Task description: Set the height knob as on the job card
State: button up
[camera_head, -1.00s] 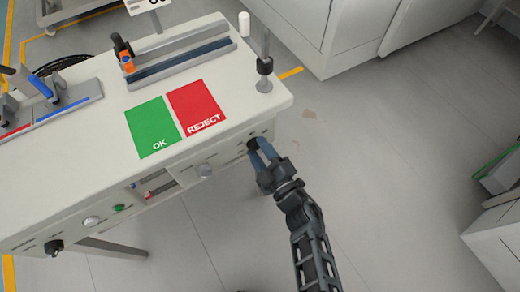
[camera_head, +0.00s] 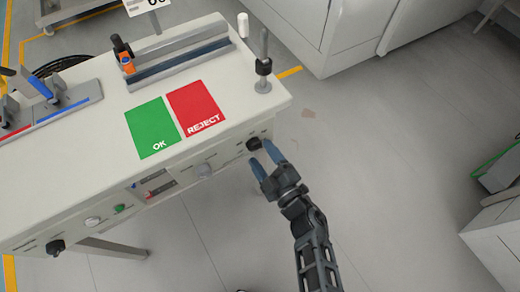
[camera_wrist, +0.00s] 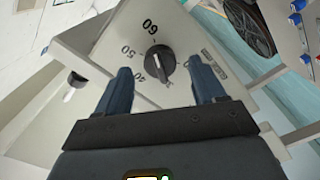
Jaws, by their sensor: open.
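The black height knob (camera_head: 254,144) is on the front panel near the right end of the bench. In the wrist view the knob (camera_wrist: 159,62) sits on a pale panel with the numbers 60, 50 and 40 around its left side. It bears a pale mark, but I cannot tell exactly which number it points to. My gripper (camera_head: 263,156) is open and empty, just in front of the knob. In the wrist view its two blue fingers (camera_wrist: 165,82) stand apart on either side of the knob, not touching it. A white card (camera_head: 147,5) is cut off at the top edge.
The bench top carries a green OK mat (camera_head: 152,124), a red REJECT mat (camera_head: 195,104) and an upright post (camera_head: 263,66). Another knob (camera_head: 205,170), a green button (camera_head: 119,209) and a black knob (camera_head: 56,247) are along the front.

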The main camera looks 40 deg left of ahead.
jog(key=p+v, duration=0.1)
jog(key=v, duration=0.4)
jog(key=shift+s+d, duration=0.15)
jog(key=shift+d, duration=0.15)
